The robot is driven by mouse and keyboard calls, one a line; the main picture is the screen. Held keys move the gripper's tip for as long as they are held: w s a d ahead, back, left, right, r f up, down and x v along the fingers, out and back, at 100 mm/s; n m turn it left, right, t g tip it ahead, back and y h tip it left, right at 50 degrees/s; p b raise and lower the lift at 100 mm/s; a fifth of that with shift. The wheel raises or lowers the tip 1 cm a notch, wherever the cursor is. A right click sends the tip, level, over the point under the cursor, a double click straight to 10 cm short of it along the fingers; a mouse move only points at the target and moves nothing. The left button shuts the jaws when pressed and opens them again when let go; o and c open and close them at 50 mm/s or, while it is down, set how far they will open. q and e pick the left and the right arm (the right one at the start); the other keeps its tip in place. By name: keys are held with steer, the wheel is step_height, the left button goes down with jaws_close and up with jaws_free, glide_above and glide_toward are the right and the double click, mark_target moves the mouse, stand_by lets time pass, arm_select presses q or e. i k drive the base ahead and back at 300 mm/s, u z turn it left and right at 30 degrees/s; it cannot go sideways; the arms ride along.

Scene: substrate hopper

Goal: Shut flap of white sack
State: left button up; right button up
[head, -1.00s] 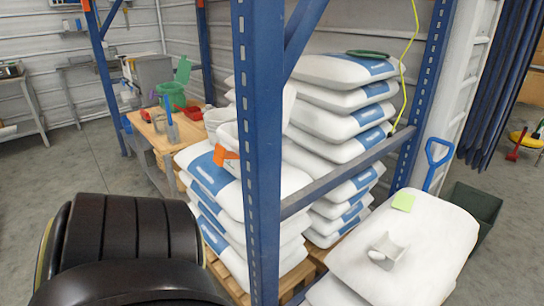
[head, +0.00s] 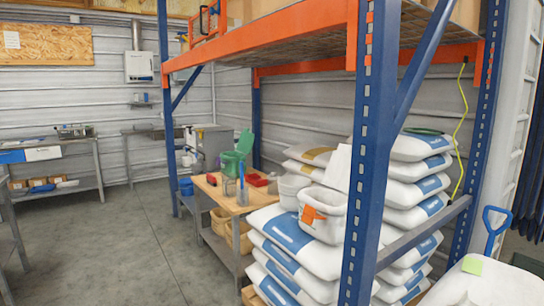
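White sacks with blue bands lie in two stacks, a front stack (head: 290,236) and a back stack (head: 418,190). A white upright piece (head: 339,167) rises behind a white bucket with an orange patch (head: 323,214); I cannot tell whether it is a sack's flap. Another white sack (head: 487,287) with a green note (head: 472,265) is cut off at the lower right. The blue rack post hides part of the stacks. Neither of my grippers is in view.
A blue and orange rack (head: 368,130) stands around the stacks. A wooden-topped bench (head: 228,200) with a green container (head: 236,152) is left of them. A blue handle (head: 493,222) stands at the right. The floor (head: 110,240) at the left is open.

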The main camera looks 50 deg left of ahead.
mark_target(337, 176)
steer(key=u, duration=1.6)
steer(key=i, duration=1.25)
steer(key=z, duration=0.25)
